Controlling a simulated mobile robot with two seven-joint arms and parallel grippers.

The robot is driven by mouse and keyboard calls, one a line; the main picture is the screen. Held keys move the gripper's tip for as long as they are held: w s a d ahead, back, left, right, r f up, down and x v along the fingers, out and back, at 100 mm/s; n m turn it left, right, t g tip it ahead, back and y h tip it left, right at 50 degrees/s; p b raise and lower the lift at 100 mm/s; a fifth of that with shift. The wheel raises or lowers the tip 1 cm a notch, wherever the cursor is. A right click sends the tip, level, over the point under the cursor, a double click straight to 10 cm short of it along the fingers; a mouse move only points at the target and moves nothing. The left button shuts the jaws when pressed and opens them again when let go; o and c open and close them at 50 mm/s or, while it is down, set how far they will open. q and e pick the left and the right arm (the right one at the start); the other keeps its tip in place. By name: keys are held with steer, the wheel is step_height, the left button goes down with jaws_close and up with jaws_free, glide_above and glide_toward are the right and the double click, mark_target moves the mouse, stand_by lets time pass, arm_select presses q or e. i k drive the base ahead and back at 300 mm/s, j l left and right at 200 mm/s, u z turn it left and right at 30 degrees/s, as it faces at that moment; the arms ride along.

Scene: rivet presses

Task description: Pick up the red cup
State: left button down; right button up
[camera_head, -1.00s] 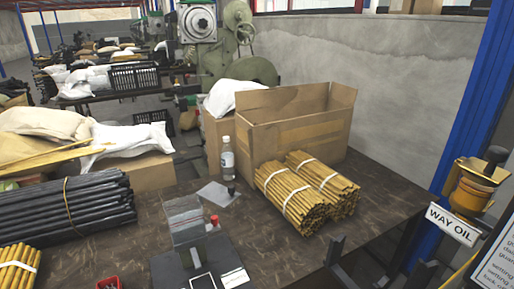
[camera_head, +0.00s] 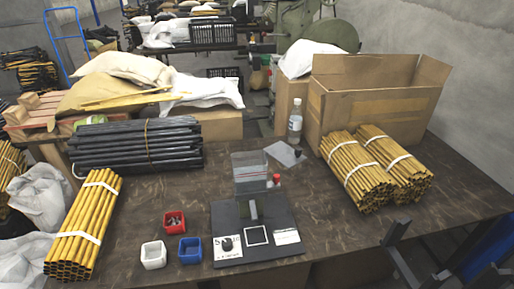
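A small square red cup (camera_head: 174,222) stands on the dark brown table, left of the middle of the view. It is open at the top and holds some small dark and light pieces. A white cup (camera_head: 153,255) stands just in front and to its left, and a blue cup (camera_head: 190,250) in front and to its right. The three stand close together but apart.
A black device (camera_head: 255,232) with a clear screen stands right of the cups. Yellow tube bundles lie at left (camera_head: 84,225) and right (camera_head: 375,168); a black tube bundle (camera_head: 138,145) lies behind. A bottle (camera_head: 295,122) and a cardboard box (camera_head: 360,105) stand farther back.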

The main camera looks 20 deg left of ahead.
mark_target(175, 223)
steer(key=u, duration=1.6)
